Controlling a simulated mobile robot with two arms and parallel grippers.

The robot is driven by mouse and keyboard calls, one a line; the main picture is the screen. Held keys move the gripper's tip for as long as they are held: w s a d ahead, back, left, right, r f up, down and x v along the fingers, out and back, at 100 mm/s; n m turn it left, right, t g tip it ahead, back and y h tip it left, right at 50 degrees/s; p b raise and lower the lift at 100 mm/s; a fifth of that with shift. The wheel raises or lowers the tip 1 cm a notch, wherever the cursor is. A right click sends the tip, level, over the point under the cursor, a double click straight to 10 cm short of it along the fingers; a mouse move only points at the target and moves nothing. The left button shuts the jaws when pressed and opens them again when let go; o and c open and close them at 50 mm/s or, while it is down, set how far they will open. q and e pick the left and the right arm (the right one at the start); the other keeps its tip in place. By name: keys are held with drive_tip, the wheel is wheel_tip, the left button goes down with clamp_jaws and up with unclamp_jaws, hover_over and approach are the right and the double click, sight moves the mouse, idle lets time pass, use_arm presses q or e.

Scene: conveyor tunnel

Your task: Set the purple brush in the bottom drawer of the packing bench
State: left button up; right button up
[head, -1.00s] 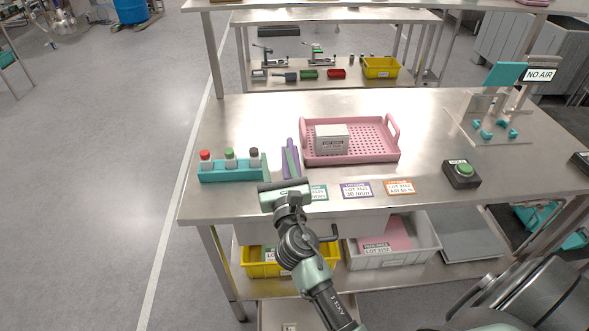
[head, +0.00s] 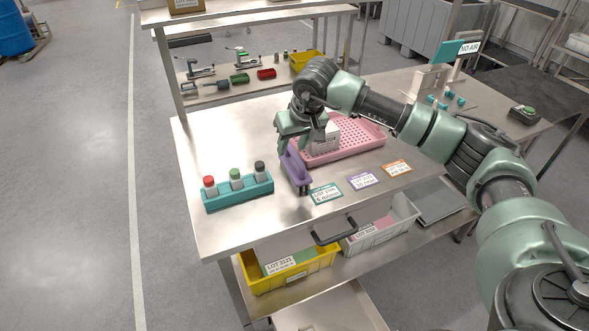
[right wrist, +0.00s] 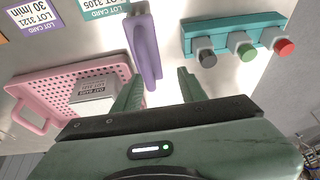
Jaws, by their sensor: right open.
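The purple brush (head: 297,170) is on the bench top, left of the pink tray; it also shows in the right wrist view (right wrist: 146,45). My right gripper (head: 294,152) is open above it. In the right wrist view, the near end of the brush lies between the two spread fingers (right wrist: 158,86), with gaps on both sides. The packing bench (head: 235,225) has a dark drawer handle (head: 334,230) under its top. Low down, a pale pulled-out panel (head: 335,308) looks like the bottom drawer, cut off by the frame edge. My left gripper is out of view.
A teal rack (head: 238,195) with three capped bottles stands left of the brush. The pink tray (head: 350,143) holds a white box (head: 325,138). Lot cards lie along the front edge. A yellow bin (head: 290,275) and a white bin (head: 385,228) sit on the lower shelf.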

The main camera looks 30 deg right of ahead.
sight(295, 154)
drive_tip(key=shift+s+d+h, duration=0.15)
drive_tip(key=shift+d+h, duration=0.15)
drive_tip(key=shift+d, duration=0.6)
drive_tip(key=shift+p+x, duration=0.35)
drive_tip(key=shift+x, duration=0.55)
drive_tip(key=p+x, duration=0.2)
drive_tip(key=x, duration=0.3)
drive_tip(key=shift+d, duration=0.1)
drive_tip(key=shift+w+f, duration=0.25)
drive_tip(key=shift+f, duration=0.05)
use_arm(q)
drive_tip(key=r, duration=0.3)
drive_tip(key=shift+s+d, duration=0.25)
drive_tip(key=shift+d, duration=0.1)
use_arm(e)
clamp_jaws()
